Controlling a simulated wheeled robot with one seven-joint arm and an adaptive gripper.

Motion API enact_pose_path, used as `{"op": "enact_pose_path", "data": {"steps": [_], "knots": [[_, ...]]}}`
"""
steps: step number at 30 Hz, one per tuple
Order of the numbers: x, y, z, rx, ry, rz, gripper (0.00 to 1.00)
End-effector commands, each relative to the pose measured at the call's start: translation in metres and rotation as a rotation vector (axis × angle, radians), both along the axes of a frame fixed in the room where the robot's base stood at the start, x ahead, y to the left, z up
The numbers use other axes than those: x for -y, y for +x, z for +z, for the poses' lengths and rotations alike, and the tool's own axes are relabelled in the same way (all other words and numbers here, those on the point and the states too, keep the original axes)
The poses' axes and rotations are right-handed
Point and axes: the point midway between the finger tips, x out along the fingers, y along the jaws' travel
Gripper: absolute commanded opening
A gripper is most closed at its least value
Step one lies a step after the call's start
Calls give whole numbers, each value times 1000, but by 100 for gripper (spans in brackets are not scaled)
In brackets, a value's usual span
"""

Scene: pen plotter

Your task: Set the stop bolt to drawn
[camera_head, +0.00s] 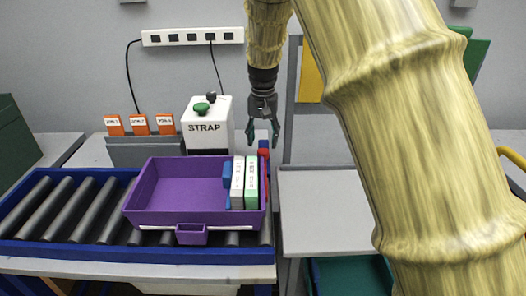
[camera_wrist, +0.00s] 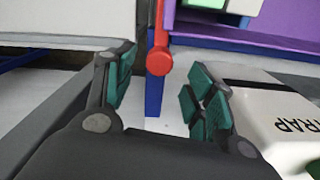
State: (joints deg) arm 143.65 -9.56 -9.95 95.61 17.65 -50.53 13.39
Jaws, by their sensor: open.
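The stop bolt (camera_head: 263,155) shows as a red knob with a red rod at the right end of the conveyor, beside the purple tray. In the wrist view, its round red knob (camera_wrist: 160,61) faces the camera and the rod runs away from it, above a blue post (camera_wrist: 154,98). My gripper (camera_head: 263,134) hangs pointing down just above the bolt, open and empty. In the wrist view my gripper (camera_wrist: 160,88) has its green-padded fingers spread to either side, with the knob seen between them and apart from both. The rod's far end is hidden.
The purple tray (camera_head: 150,196) holds several upright boxes and sits on the roller conveyor (camera_head: 60,252). The white STRAP machine (camera_head: 206,115) with a green button stands close left of my gripper. A grey table (camera_head: 318,215) on the right is bare.

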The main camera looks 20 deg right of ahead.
Motion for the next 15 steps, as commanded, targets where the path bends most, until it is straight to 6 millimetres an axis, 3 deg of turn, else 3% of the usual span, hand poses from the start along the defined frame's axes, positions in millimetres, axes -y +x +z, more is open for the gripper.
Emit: {"op": "enact_pose_path", "data": {"steps": [6, 15], "knots": [[0, 0, -34, -2, 0, -1, 55], [0, 0, -53, 0, -1, 0, 55]]}}
